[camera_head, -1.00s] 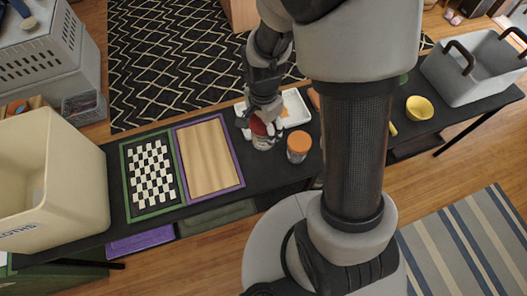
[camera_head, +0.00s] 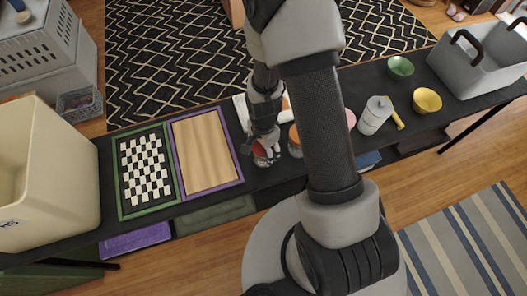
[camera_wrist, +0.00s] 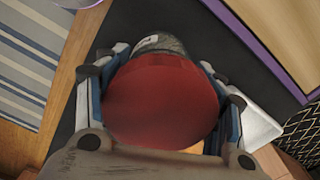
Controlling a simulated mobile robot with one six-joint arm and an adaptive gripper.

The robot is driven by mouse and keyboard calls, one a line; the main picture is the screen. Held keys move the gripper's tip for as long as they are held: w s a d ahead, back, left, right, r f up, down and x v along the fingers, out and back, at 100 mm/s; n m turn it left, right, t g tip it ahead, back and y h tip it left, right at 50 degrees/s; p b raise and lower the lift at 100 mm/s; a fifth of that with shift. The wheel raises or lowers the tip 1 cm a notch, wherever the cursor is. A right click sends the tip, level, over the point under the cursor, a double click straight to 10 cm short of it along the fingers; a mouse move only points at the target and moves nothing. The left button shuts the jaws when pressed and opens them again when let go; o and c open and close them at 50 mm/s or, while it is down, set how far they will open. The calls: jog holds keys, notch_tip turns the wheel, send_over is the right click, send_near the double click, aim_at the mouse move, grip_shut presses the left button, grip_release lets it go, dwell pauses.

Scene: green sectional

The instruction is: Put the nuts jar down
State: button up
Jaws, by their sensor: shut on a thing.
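The nuts jar, a clear jar with a red lid (camera_wrist: 165,100), fills the middle of the wrist view. My gripper (camera_head: 264,146) is shut on it, with a finger on each side of the lid. In the head view the jar (camera_head: 262,158) is mostly hidden under my gripper, at the black table's front part, right of the purple-framed wooden board (camera_head: 205,155). I cannot tell whether its base touches the table.
An orange-lidded jar (camera_head: 295,138) stands close right of my gripper, partly hidden by my arm. A white tray (camera_head: 240,106) lies behind.

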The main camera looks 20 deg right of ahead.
jog(key=shift+f, duration=0.7)
jog(key=shift+f, duration=0.1)
jog(key=o, duration=1.1)
notch_tip(320, 180, up, 12)
jog(key=p, duration=0.4)
notch_tip(320, 180, up, 12)
jog(key=n+t, duration=0.1)
jog(key=n, duration=0.3)
jog(key=s+r+n+t, duration=0.1)
jog(key=s+r+n, duration=0.2)
jog(key=s+r, duration=0.1)
jog(key=s+r+n+t, duration=0.1)
jog(key=s+r+n, duration=0.2)
jog(key=s+r, duration=0.2)
jog(key=s+r+n+t, duration=0.1)
jog(key=s+r+n, duration=0.2)
jog(key=s+r, duration=0.2)
jog(key=shift+s+r+n+t, duration=0.2)
jog(key=shift+r+n+t, duration=0.1)
jog(key=shift+r, duration=1.1)
